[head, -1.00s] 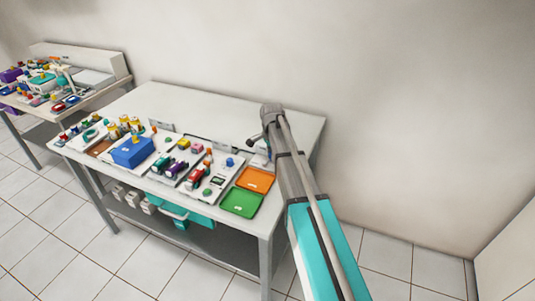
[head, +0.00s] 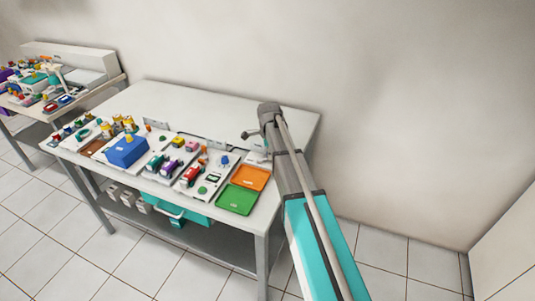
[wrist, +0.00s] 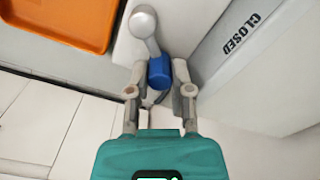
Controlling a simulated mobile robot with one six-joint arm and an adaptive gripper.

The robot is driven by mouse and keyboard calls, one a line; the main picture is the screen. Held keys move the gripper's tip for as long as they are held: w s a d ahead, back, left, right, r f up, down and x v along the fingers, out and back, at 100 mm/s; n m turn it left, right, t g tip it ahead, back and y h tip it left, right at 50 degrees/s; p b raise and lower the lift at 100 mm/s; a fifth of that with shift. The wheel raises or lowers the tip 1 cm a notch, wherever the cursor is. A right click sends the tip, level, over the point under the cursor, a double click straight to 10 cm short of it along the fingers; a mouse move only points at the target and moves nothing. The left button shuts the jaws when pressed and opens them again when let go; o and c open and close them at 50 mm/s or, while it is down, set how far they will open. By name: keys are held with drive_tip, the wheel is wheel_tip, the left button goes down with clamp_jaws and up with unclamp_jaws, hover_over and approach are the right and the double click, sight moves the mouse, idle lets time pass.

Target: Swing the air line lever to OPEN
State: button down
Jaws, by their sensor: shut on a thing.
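In the wrist view, the air line lever shows as a grey metal rod with a rounded end (wrist: 143,22) and a blue grip (wrist: 161,68). My gripper (wrist: 159,76) is shut on the blue grip, one finger on each side. A grey panel marked CLOSED (wrist: 238,34) lies to the right of the lever. No OPEN mark shows.
An orange tray (head: 250,178) and a green tray (head: 237,199) lie left of my arm on the white table (head: 205,104). A blue box (head: 126,152) and several small coloured parts stand farther left. The table's back is mostly clear, with a wall behind.

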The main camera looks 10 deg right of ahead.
drive_tip(key=shift+a, duration=0.15)
drive_tip(key=c, duration=0.5)
unclamp_jaws()
drive_tip(key=shift+r, duration=0.2)
